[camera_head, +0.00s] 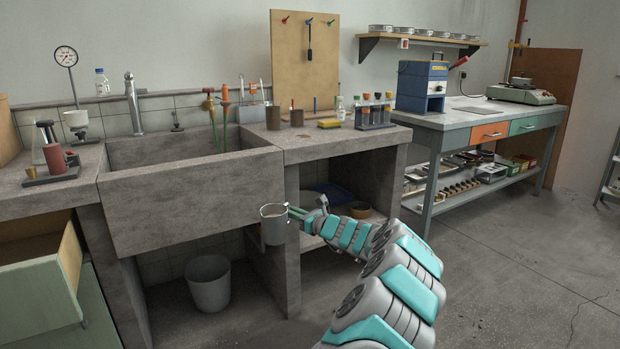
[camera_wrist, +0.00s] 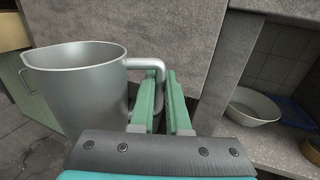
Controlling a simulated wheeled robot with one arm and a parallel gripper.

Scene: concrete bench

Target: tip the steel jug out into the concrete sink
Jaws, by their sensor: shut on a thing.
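The steel jug (camera_head: 273,226) is held upright in front of the bench, just right of the sink's front corner and below its rim. In the wrist view the jug (camera_wrist: 80,90) fills the left side, with its handle toward my gripper. My gripper (camera_head: 291,212) is shut on the jug's handle; its green fingers (camera_wrist: 160,100) stand either side of the handle in the wrist view. The concrete sink (camera_head: 195,205) is left of the jug, with its basin open at the top. The jug's contents cannot be made out clearly.
A tall tap (camera_head: 132,105) and a hose with orange and green parts (camera_head: 226,105) stand at the sink's back. A grey bucket (camera_head: 208,283) is under the sink. The counter right of the sink holds brown cylinders (camera_head: 273,117) and a bottle rack (camera_head: 374,112). Open floor lies at right.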

